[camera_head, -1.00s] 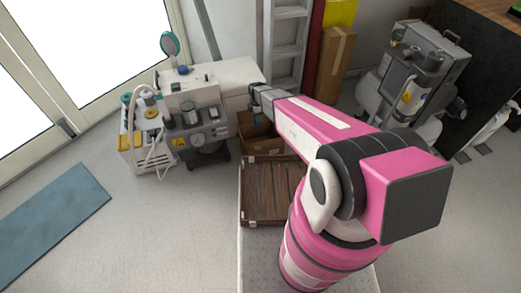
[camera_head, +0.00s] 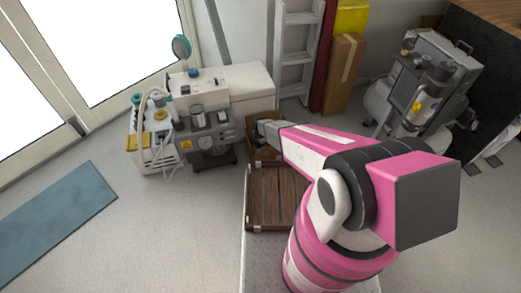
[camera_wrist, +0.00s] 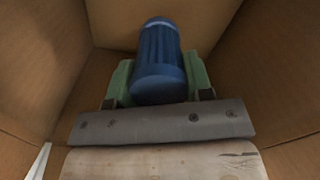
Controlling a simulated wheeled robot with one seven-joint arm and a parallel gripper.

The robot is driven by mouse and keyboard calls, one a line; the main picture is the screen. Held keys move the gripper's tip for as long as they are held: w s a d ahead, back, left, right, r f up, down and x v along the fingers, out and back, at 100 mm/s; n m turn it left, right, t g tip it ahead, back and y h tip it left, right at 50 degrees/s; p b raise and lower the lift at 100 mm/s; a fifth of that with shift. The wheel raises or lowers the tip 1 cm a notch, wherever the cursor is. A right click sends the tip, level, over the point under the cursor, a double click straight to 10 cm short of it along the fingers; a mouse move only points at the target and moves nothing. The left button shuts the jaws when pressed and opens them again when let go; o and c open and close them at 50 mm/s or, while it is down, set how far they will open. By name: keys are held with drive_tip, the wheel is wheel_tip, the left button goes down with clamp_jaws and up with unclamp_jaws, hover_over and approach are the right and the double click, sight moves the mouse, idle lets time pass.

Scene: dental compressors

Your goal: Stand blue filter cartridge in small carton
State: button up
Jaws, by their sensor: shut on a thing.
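The blue filter cartridge (camera_wrist: 158,62) shows in the wrist view, held between the green finger pads of my gripper (camera_wrist: 160,84). My gripper is shut on it. Cardboard walls of the small carton (camera_wrist: 265,60) surround the cartridge and gripper on the sides and behind. In the head view the small carton (camera_head: 254,151) stands on the floor behind the wooden crate, and my gripper (camera_head: 263,130) reaches down into its opening. The cartridge is hidden in the head view. I cannot tell whether its end touches the carton floor.
A brown wooden crate (camera_head: 277,197) lies just in front of the carton. A compressor unit (camera_head: 205,130) stands close on the left. A grey ladder (camera_head: 294,50) and a tall cardboard box (camera_head: 343,75) stand behind. Open floor (camera_head: 160,230) lies at the left front.

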drive_tip(key=shift+f, duration=1.8)
drive_tip(key=shift+f, duration=0.15)
drive_tip(key=o, duration=1)
wheel_tip(320, 180, up, 12)
drive_tip(key=s+d+r+m, duration=0.6)
drive_tip(key=r+m, duration=0.2)
drive_tip(key=r, duration=0.3)
drive_tip(key=s+d+r+m, duration=0.6)
drive_tip(key=r+m, duration=0.3)
drive_tip(key=r, duration=0.3)
drive_tip(key=s+d+r+m, duration=0.6)
drive_tip(key=d+r+m, duration=0.1)
drive_tip(key=r, duration=0.4)
drive_tip(key=shift+s+d+r+m, duration=0.15)
drive_tip(key=shift+d+r+m, duration=0.2)
drive_tip(key=shift+m, duration=0.55)
